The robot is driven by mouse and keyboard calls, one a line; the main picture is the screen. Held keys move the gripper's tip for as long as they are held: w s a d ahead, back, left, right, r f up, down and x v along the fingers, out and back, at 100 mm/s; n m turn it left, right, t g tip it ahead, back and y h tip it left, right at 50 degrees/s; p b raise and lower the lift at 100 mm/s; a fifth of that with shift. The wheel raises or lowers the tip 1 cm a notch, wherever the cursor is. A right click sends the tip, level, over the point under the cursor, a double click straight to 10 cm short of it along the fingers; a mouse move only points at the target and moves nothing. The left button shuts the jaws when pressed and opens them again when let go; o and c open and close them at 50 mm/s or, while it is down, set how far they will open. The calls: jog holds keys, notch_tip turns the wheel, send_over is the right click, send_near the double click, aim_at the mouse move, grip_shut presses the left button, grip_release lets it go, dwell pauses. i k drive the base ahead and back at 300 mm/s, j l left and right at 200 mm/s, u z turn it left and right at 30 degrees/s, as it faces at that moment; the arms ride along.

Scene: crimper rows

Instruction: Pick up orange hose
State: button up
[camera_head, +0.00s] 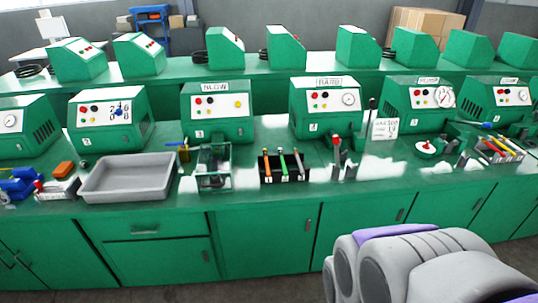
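A black holder (262,179) on the front green bench, near the picture's middle, carries a few short hose-like pieces. The leftmost piece is an orange hose (267,167). My gripper does not show in this view. Grey and purple parts of my own body fill the lower right, away from the holder.
A grey empty tray (128,178) and a clear-sided fixture (213,168) stand left of the holder. Green machines line the bench behind. A rack with coloured pieces (498,150) is at far right.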

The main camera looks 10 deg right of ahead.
aim_at(266, 156)
jog(key=i+j+z, duration=0.15)
jog(key=i+z, duration=0.2)
jog(key=i, duration=0.15)
jog(key=i+j+z, duration=0.35)
jog(key=i, duration=0.15)
jog(key=i+j+z, duration=0.35)
jog(key=i, duration=0.1)
